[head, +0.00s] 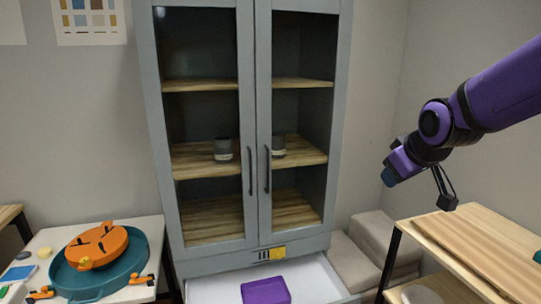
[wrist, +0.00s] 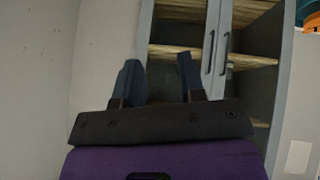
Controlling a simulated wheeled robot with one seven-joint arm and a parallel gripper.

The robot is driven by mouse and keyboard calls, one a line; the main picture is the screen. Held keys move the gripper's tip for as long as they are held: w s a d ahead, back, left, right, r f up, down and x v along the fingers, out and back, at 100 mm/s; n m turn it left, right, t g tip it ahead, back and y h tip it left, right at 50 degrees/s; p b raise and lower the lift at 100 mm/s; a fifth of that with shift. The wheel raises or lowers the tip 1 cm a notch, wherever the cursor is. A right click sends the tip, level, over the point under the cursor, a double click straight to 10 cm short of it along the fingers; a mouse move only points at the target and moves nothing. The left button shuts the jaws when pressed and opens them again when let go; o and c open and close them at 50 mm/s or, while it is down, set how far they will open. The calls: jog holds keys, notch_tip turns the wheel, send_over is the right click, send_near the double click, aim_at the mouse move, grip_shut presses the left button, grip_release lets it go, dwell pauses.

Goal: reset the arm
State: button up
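My purple and black arm reaches in from the right in the head view. My gripper (head: 391,177) hangs in the air to the right of the cabinet, above the grey cushioned blocks. In the wrist view my gripper (wrist: 160,75) shows two dark blue fingers spread apart with nothing between them. The grey cabinet (head: 248,120) has two glass doors, both shut, and it lies ahead of the fingers in the wrist view.
The drawer (head: 215,290) under the cabinet is pulled out and holds a purple item (head: 265,291). A wooden shelf unit (head: 480,245) stands below my arm at right. A white table (head: 150,235) at left carries an orange and teal round piece (head: 100,262).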

jog(key=s+d+r+m+g, duration=0.1)
jog(key=s+r+m, duration=0.1)
jog(key=s, duration=0.9)
jog(key=s+d+r+m+g, duration=0.1)
jog(key=s+d+r+m, duration=0.1)
jog(key=s, duration=1)
jog(key=shift+r+m+g+h, duration=0.15)
jog(key=shift+m+g+h, duration=0.15)
jog(key=shift+m, duration=0.2)
